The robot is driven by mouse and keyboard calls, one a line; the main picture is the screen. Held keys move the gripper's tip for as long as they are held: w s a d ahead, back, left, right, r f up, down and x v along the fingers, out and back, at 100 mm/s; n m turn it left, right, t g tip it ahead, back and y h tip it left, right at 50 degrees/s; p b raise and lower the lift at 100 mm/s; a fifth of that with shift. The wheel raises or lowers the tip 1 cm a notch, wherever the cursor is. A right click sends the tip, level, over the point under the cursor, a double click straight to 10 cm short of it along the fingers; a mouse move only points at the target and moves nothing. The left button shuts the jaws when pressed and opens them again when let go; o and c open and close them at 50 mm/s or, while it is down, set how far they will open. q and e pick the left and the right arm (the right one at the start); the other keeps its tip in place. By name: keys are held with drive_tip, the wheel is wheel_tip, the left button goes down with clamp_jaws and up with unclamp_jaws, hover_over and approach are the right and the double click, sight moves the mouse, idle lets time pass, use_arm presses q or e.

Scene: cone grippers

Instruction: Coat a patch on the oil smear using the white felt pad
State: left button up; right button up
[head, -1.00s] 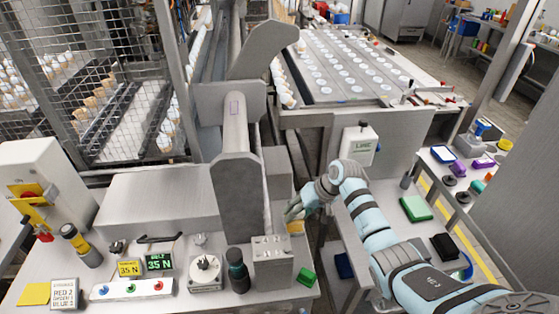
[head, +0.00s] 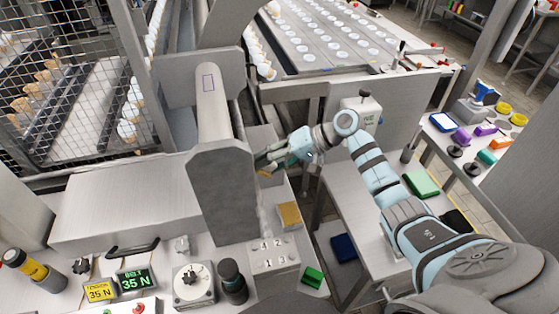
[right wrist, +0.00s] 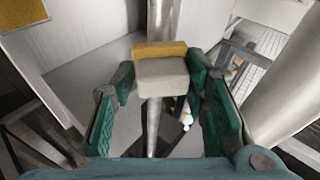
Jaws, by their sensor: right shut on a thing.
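My right gripper (head: 268,160) is shut on a small pad (right wrist: 163,77), held in the air right of the grey machine arm. In the right wrist view the pad has an off-white block nearest me and an ochre layer on its far side. In the head view mostly its ochre edge (head: 264,173) shows. I cannot make out an oil smear there. The pad is apart from the cylinder. My left gripper is not in view.
The wide grey end block (head: 237,190) stands just left of my right gripper. Below are an ochre pad (head: 289,215), a numbered metal block (head: 273,257) and a green block (head: 312,277). A white "LINE" box (head: 359,115) stands behind my right arm.

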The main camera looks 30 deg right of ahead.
drive_tip(key=shift+s+r, duration=0.1)
drive_tip(key=shift+s, duration=0.1)
drive_tip(key=shift+s+r, duration=0.1)
drive_tip(key=shift+s, duration=0.1)
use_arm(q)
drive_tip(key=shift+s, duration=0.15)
use_arm(e)
drive_tip(key=shift+w+a, duration=0.1)
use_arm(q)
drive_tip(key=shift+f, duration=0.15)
use_arm(e)
drive_tip(key=shift+w+a+f, duration=0.15)
drive_tip(key=shift+a+f, duration=0.5)
drive_tip(key=shift+f, duration=0.15)
